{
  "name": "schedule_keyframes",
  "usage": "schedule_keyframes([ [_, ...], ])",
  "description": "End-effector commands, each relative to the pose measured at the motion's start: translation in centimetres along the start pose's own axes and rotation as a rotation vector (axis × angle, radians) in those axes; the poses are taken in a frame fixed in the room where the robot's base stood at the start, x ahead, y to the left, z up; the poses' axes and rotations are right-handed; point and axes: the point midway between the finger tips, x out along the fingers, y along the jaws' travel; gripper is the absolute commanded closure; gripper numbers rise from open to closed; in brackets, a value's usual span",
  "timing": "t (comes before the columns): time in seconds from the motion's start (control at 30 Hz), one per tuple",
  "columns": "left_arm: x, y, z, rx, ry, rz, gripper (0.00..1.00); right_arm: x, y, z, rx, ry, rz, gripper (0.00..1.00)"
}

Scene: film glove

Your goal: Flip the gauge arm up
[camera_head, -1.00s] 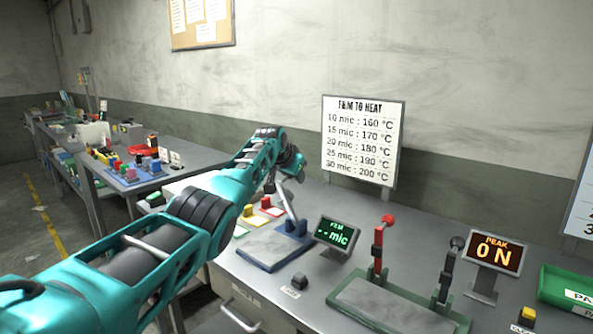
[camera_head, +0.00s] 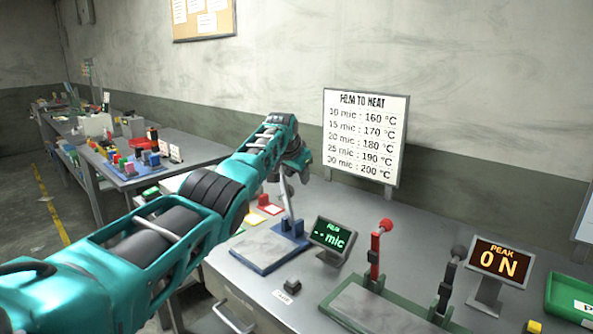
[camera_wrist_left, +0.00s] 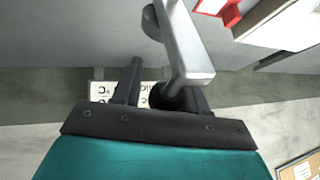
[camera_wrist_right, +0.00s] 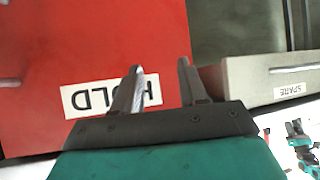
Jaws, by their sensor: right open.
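My left gripper (camera_head: 288,182) is at the arm's upper end in the head view, partly hidden by my own wrist. In the left wrist view the gauge arm (camera_wrist_left: 183,45) crosses in front of the right finger, and the fingers (camera_wrist_left: 163,90) stand apart. I cannot tell whether they touch it. My right gripper (camera_wrist_right: 160,82) is open and empty, in front of a red drawer marked HOLD (camera_wrist_right: 90,60).
A film display (camera_head: 331,233) stands right of the gauge, with a small dark button (camera_head: 292,285) in front. Farther right are a red-knobbed lever (camera_head: 376,250), a black-knobbed lever (camera_head: 446,285) and a PEAK display (camera_head: 498,262). A heat chart (camera_head: 365,138) stands behind.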

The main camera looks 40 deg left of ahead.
Motion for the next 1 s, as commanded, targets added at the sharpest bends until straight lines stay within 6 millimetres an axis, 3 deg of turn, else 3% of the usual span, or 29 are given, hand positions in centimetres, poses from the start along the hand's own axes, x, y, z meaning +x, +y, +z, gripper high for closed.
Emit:
schedule_keyframes([
  [0.17,0.2,0.2,0.2,0.0,-0.004,0.003,0.46,0.0,0.0,0.1,0.0,-0.001,0.0,0.57],
  [0.57,-0.5,-0.1,-0.2,-0.002,0.006,-0.002,0.46,0.0,0.0,0.1,0.0,-0.002,0.0,0.57],
  [1.0,-4.6,-0.1,-0.1,-0.001,0.008,-0.003,0.46,0.3,0.0,0.5,-0.002,-0.002,0.0,0.57],
])
